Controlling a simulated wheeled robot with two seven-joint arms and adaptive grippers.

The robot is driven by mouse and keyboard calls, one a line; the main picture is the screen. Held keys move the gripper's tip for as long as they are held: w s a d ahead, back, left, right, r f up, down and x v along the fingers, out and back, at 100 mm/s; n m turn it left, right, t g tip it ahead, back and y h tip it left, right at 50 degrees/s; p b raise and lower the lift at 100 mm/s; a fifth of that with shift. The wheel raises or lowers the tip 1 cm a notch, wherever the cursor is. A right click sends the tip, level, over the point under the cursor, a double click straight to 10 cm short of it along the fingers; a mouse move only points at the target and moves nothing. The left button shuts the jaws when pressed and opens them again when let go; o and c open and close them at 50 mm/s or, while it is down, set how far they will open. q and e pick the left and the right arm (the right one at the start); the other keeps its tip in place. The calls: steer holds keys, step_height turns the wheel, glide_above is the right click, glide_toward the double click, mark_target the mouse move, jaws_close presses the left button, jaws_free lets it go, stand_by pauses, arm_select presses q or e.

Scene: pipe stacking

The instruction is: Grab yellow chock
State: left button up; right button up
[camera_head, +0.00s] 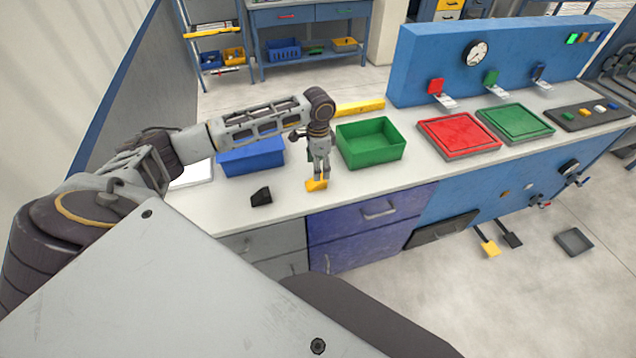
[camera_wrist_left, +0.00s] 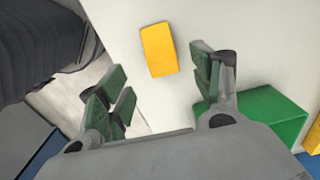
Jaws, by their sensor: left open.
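The yellow chock (camera_head: 316,185) lies on the white worktop near its front edge in the head view. In the left wrist view the yellow chock (camera_wrist_left: 159,50) shows as a yellow block between and beyond the fingers, with white worktop around it. My left gripper (camera_head: 321,172) points down right at the chock in the head view and partly covers it. Its green-padded fingers (camera_wrist_left: 160,85) are apart with nothing between the pads. I cannot tell whether a finger touches the chock. My right gripper is not in view.
A black chock (camera_head: 261,196) lies left of the gripper. A green bin (camera_head: 370,143) stands close on the right and a blue bin (camera_head: 251,157) behind left. A yellow bar (camera_head: 360,106) lies at the back. Red (camera_head: 458,134) and green (camera_head: 515,122) trays are farther right.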

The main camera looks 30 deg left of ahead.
arm_select(q)
step_height(320, 180, down, 2)
steer(key=shift+f, duration=0.75)
step_height(320, 180, down, 3)
steer(key=shift+r, duration=0.1)
steer(key=shift+f, duration=0.45)
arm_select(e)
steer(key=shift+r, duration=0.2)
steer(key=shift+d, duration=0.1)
arm_select(q)
steer(key=shift+c, duration=0.5)
